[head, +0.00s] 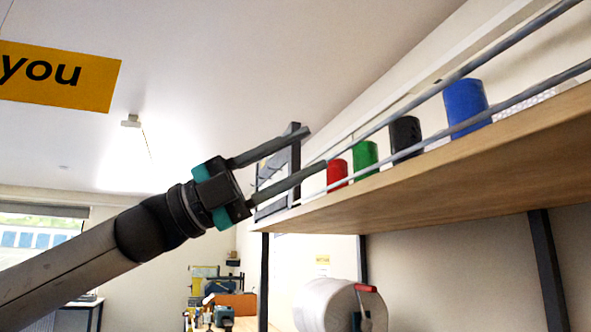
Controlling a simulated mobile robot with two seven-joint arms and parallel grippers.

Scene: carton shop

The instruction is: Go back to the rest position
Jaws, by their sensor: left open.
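My left gripper (318,148) is raised at the middle of the head view, near the left end of a high wooden shelf (440,165). Its two long dark fingers are spread apart with nothing between them. The lower fingertip appears close to a red cylinder (337,172) on the shelf; I cannot tell whether they touch. My left arm comes in from the lower left. My right gripper does not show.
Green (365,158), black (405,137) and blue (467,105) cylinders stand in a row behind the shelf's rails (520,97). A large white roll (325,305) is below the shelf. A yellow sign (60,78) hangs upper left. Open air surrounds the left arm.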

